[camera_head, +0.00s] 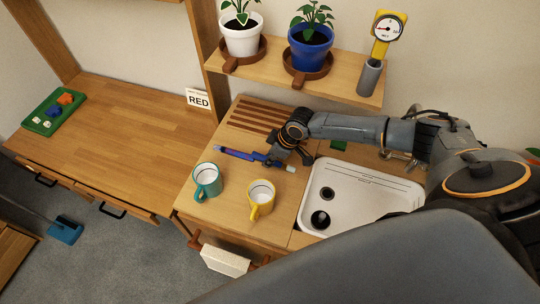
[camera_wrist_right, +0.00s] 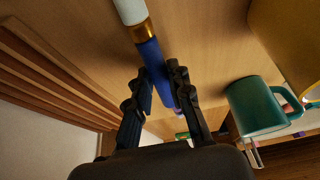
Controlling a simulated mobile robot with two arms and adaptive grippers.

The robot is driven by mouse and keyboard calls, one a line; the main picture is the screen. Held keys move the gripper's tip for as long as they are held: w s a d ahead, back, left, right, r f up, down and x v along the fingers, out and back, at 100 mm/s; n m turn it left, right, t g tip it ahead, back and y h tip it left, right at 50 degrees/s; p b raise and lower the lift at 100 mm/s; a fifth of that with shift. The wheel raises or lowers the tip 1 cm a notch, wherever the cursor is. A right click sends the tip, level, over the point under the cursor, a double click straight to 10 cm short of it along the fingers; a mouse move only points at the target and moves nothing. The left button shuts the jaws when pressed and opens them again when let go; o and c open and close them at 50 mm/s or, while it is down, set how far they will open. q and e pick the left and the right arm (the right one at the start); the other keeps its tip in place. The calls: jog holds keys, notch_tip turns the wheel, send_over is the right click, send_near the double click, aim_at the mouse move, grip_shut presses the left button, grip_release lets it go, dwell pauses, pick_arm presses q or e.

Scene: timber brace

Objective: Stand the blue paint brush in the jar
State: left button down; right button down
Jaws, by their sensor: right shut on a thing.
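The blue paint brush (camera_head: 240,154) is a long blue handle with a pale tip, lying roughly level over the counter beside the slatted board. My right gripper (camera_head: 273,158) is shut on its handle. In the right wrist view the blue handle (camera_wrist_right: 154,60) passes between the fingers (camera_wrist_right: 162,80), with a brass band and white end beyond them. I cannot tell whether the brush touches the counter. A grey cylinder (camera_head: 370,78) stands upright on the shelf and may be the jar. My left gripper is not in view.
A teal mug (camera_head: 207,181) and a yellow mug (camera_head: 261,198) stand in front of the brush. A white sink (camera_head: 362,190) is to the right. Two potted plants stand on the shelf (camera_head: 340,88). The desk (camera_head: 120,135) at left is mostly clear.

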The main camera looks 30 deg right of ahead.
aim_at(277, 161)
jog(key=shift+f, duration=0.15)
jog(key=shift+f, duration=0.15)
jog(key=c, duration=1.2)
grip_release()
jog(key=shift+b, duration=0.4)
jog(key=b+v, duration=0.2)
jog(key=v, duration=0.3)
jog(key=shift+s+d+r, duration=0.15)
jog(key=shift+r, duration=0.1)
jog(key=v, duration=0.8)
jog(key=shift+r, duration=0.25)
jog(key=shift+f, duration=0.1)
